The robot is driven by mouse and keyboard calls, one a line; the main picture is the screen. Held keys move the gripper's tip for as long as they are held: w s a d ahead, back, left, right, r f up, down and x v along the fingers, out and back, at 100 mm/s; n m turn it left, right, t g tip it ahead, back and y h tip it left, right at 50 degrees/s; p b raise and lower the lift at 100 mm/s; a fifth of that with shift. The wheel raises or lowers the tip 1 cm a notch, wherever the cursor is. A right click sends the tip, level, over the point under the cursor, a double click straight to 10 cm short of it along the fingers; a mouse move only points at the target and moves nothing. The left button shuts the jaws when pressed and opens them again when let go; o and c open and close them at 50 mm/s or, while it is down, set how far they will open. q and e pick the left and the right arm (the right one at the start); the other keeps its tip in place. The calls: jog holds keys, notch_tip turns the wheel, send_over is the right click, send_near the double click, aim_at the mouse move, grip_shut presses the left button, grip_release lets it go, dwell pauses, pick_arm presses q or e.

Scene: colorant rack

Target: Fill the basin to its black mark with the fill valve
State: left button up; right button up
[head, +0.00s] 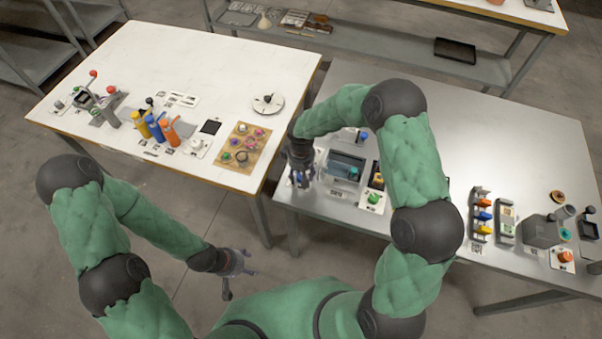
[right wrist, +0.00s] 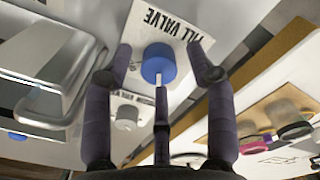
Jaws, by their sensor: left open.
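The fill valve (right wrist: 158,63) is a blue knob on a white card printed "FILL VALVE" in the right wrist view. My right gripper (right wrist: 160,72) is open around the line to the knob, its fingers spread to either side; I cannot tell whether any finger touches it. In the head view my right gripper (head: 300,179) is over the left end of the right table and mostly hides the valve. The basin (head: 345,157) is a grey box with a dark bluish inside, just right of that gripper. Its black mark and water level cannot be made out. My left gripper (head: 242,263) is open and empty, away from both tables.
A green knob (head: 373,197) stands in front of the basin. Colored pieces in racks (head: 481,215) and a grey container (head: 541,231) stand farther right. The left table (head: 200,75) holds bottles and a wooden tray (head: 241,160). A gap separates the tables.

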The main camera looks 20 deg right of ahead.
aim_at(301, 175)
notch_tip(301, 175, up, 12)
dwell(0.7)
dwell(6.8)
